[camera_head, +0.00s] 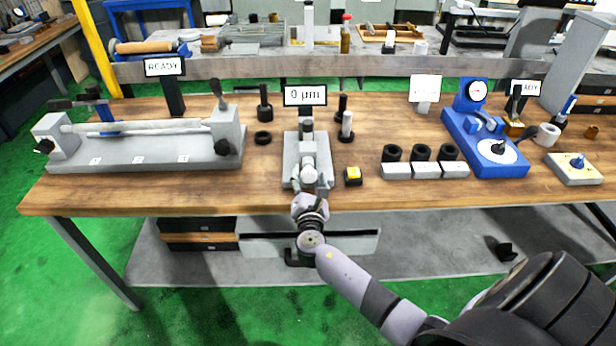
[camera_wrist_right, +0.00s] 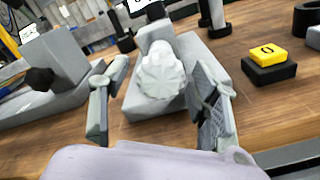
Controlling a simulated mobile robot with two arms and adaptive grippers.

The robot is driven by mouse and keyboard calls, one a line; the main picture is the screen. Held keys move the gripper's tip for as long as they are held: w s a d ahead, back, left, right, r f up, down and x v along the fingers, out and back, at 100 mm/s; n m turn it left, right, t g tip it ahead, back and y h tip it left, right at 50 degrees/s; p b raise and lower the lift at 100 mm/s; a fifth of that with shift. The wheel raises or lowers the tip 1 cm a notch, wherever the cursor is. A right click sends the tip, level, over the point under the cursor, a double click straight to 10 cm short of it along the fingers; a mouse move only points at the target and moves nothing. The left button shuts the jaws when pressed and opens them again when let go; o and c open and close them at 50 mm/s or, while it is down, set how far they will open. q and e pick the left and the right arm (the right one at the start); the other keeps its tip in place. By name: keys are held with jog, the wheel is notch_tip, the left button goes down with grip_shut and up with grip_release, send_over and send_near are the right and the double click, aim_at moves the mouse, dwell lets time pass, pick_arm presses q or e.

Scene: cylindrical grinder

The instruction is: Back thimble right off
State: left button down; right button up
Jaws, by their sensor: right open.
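The thimble (camera_wrist_right: 163,75) is a light grey ribbed knob on the front of a small grey bench fixture (camera_head: 291,158). Its ribbed end faces the camera in the right wrist view. My right gripper (camera_wrist_right: 158,105) is open, one finger on each side of the thimble, with visible gaps; I see no contact. In the head view my right gripper (camera_head: 312,196) reaches the fixture's front from below and partly hides it. The display (camera_head: 305,96) behind the fixture reads "0 µm". My left gripper is not in view.
A yellow-topped button (camera_head: 353,174) sits just right of the fixture. A long grey bench gauge (camera_head: 145,145) stands left, several black rings on grey blocks (camera_head: 425,170) and a blue dial gauge (camera_head: 485,140) right. Dark posts stand behind. The table's front edge (camera_head: 240,203) is close.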

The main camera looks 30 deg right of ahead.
jog(key=v, duration=1.1)
jog(key=shift+s+f, duration=0.1)
jog(key=shift+s, duration=0.05)
